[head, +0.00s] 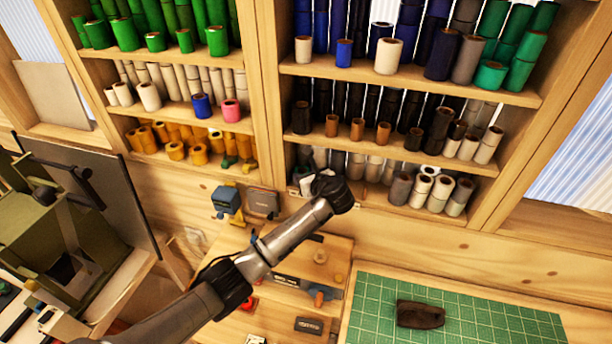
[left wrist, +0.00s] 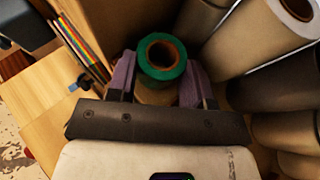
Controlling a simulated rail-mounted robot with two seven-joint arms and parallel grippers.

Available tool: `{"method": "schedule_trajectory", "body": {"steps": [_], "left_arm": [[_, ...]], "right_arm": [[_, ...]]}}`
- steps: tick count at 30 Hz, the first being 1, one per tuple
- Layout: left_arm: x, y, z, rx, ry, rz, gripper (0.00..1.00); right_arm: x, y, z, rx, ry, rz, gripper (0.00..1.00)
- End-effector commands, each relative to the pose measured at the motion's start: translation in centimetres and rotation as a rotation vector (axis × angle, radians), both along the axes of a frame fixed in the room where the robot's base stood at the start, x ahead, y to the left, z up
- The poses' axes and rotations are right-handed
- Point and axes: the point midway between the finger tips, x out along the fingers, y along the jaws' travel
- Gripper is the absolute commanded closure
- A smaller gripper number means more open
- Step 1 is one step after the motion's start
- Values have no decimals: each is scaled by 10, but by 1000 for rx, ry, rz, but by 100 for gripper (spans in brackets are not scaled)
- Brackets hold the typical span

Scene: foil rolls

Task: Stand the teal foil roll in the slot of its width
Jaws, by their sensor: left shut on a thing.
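The teal foil roll (left wrist: 162,73) stands upright between my left gripper's fingers in the left wrist view, its open end and brown core facing the camera. My left gripper (left wrist: 160,86) is shut on it, one purple-grey finger on each side. In the head view my left gripper (head: 318,184) reaches to the bottom shelf of the right-hand rack (head: 400,154); the roll cannot be made out there. The slot of its width cannot be told from these views. My right gripper is not in view.
White and grey rolls (left wrist: 275,30) stand close to the right of the held roll. More grey and white rolls (head: 425,190) share the bottom shelf. Teal rolls (head: 491,75) stand on a higher shelf. A green cutting mat (head: 480,315) with a dark object (head: 420,314) lies below.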

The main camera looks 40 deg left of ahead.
Motion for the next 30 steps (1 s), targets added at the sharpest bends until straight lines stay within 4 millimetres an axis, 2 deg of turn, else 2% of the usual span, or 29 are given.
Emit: {"method": "schedule_trajectory", "body": {"steps": [1, 4, 14, 17, 30], "left_arm": [[0, 0, -1, 0, 1, 0, 52], [0, 0, -1, 0, 0, 0, 43], [0, 0, 2, 0, -1, -1, 43], [-3, -10, 7, -1, -2, -2, 43], [-30, -77, 37, -2, -2, -2, 43]], "right_arm": [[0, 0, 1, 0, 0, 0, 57], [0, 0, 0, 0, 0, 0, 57], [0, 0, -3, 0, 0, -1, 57], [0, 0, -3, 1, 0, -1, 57], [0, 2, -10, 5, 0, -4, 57]]}}
